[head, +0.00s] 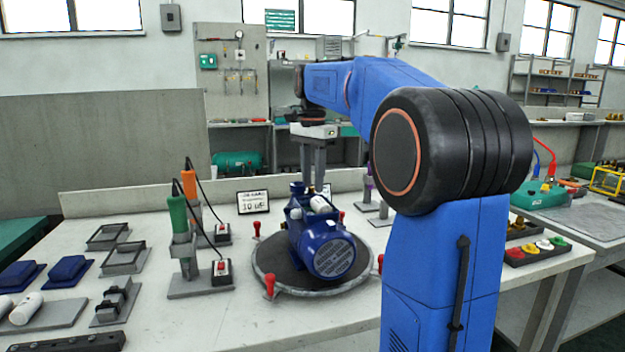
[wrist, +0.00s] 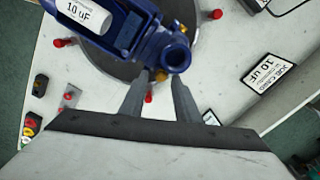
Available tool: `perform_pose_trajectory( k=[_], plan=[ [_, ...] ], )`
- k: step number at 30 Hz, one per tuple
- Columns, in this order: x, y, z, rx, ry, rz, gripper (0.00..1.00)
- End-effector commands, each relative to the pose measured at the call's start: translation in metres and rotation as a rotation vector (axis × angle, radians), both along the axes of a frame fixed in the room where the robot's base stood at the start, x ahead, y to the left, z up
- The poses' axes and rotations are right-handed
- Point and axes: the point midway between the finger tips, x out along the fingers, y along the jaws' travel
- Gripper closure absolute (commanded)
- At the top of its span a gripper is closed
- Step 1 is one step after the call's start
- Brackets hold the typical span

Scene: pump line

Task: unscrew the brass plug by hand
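The blue pump (head: 328,253) stands on a dark round turntable (head: 268,284) on the workbench. It also shows at the top of the wrist view (wrist: 130,22), with a white label reading 10 uF. The brass plug (wrist: 160,75) shows as a small gold piece at the near end of the pump's round blue port; in the head view I cannot make it out. My gripper (head: 312,178) points down just behind the pump's top. In the wrist view its two grey fingers (wrist: 160,78) are apart, with the plug between their tips. I see no clear contact.
Red-knobbed clamps (head: 269,284) ring the turntable. Two screwdrivers, green (head: 178,214) and orange (head: 189,184), stand in holders to the left. A 10 uF card (head: 253,202) stands behind the pump. Trays of coloured parts (head: 530,249) lie right.

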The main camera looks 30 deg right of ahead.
Motion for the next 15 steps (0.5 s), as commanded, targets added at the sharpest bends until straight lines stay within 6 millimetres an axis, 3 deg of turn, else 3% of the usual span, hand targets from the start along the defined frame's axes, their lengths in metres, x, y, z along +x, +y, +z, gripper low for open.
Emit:
perform_pose_trajectory(
  k=[15],
  plan=[
    [-0.0016,0.0002,0.0,0.0,0.0,-0.312,0.7]
  ],
)
